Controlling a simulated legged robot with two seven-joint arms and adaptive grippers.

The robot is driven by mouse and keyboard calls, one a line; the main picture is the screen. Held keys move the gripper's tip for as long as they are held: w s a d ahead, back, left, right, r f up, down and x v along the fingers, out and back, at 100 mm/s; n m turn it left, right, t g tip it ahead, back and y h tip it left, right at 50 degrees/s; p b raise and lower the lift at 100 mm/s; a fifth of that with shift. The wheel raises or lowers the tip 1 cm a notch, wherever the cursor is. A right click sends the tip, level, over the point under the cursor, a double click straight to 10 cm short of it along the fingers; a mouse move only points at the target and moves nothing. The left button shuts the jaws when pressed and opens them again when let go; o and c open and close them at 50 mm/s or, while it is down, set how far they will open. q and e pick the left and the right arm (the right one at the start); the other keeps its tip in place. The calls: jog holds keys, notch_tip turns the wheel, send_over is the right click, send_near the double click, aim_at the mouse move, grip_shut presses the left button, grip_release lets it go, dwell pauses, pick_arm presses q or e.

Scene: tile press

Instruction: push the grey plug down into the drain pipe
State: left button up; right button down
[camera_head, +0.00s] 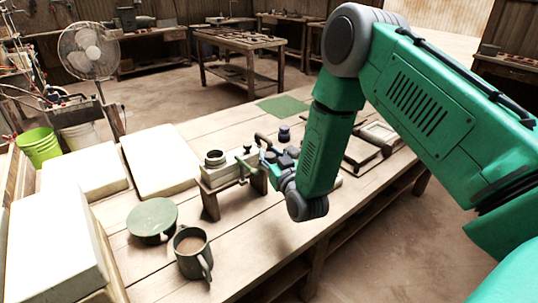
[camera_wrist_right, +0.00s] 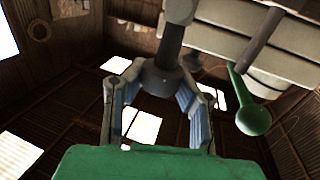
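A small round grey piece (camera_head: 215,158) stands upright on a pale block (camera_head: 230,172) raised on wooden legs. I cannot tell where the plug ends and the drain pipe begins there. My right gripper (camera_head: 270,164) is beside the block's right end, partly hidden by its own arm. In the right wrist view, its two fingers (camera_wrist_right: 160,97) stand apart with blue pads facing each other. A dark cylinder with a wide end (camera_wrist_right: 166,78) shows between their tips; I cannot tell whether they touch it. My left gripper is out of view.
A green lever (camera_head: 243,166) is on the block, and a green ball-ended lever (camera_wrist_right: 253,118) shows in the wrist view. A mug (camera_head: 191,254), a green disc (camera_head: 152,217) and pale slabs (camera_head: 160,160) are to the left. A dark round object (camera_head: 284,133) stands behind the gripper.

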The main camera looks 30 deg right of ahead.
jog(key=shift+r, duration=0.1)
jog(key=shift+f, duration=0.2)
notch_tip(320, 180, down, 2)
jog(key=shift+d+f+b, duration=0.1)
jog(key=shift+f+b, duration=0.15)
jog(key=shift+b, duration=0.65)
jog(key=shift+s+r, duration=0.1)
jog(key=c, duration=1.6)
grip_release()
jog(key=o, duration=0.4)
